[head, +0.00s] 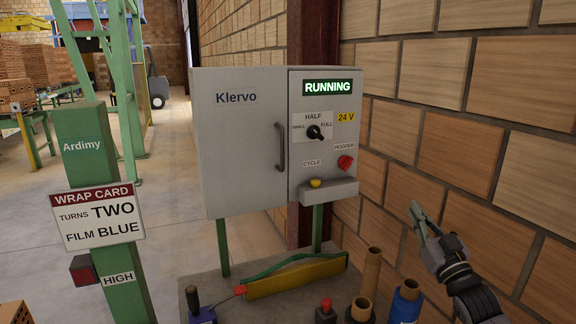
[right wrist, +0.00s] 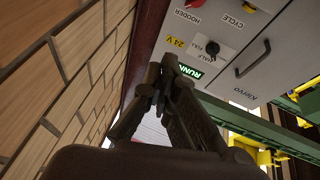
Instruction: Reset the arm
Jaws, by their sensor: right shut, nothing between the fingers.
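My right gripper (head: 418,212) is at the right of the head view, in front of the brick wall and to the right of the grey Klervo cabinet (head: 238,150). Its fingers are closed together and hold nothing; they also show in the right wrist view (right wrist: 166,72). The cabinet's display (head: 327,87) reads RUNNING. Below it are a black selector knob (head: 315,132), a red HOODER knob (head: 345,162) and a yellow CYCLE button (head: 315,183). The gripper is apart from all of them. In the right wrist view the cabinet appears upside down. My left gripper is not in view.
A bench (head: 225,290) below the cabinet holds cardboard tubes (head: 371,270), a blue roll (head: 405,302), a yellow bar tool (head: 295,277) and small tools. A green post (head: 105,165) with a wrap card (head: 98,217) stands left. The brick wall (head: 450,130) bounds the right side.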

